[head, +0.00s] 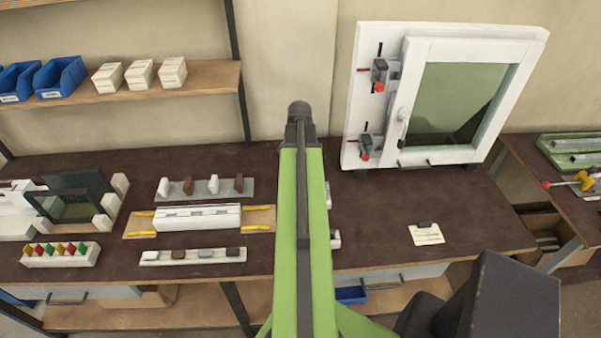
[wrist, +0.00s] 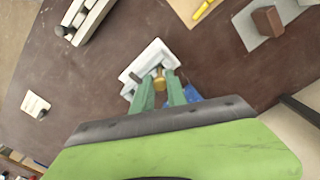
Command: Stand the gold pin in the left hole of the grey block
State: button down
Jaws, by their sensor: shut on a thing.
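In the wrist view my gripper (wrist: 160,84) has its green fingers closed on the gold pin (wrist: 159,83). Only a short part of the pin shows between the fingertips. A pale grey block (wrist: 149,61) lies just beyond the fingertips, and the pin overlaps its near side in the picture. I cannot tell whether the pin touches the block or is in a hole, and the holes are not clear. In the head view my own arm hides the gripper and the pin. A pale piece (head: 336,239) shows just right of the arm, possibly part of the block.
A tan board with a white profile (head: 197,218) lies left of my arm, between a rack of brown and white blocks (head: 205,188) and a strip of small blocks (head: 193,256). A white window frame (head: 440,95) stands behind right. A small card (head: 426,234) lies on clear bench.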

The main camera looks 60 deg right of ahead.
jog(key=shift+f+b, duration=2.1)
jog(key=shift+f, duration=0.15)
jog(key=c, duration=1.3)
grip_release()
jog(key=shift+o, duration=0.2)
notch_tip(320, 180, up, 8)
jog(key=p, duration=0.8)
jog(key=shift+r, duration=0.1)
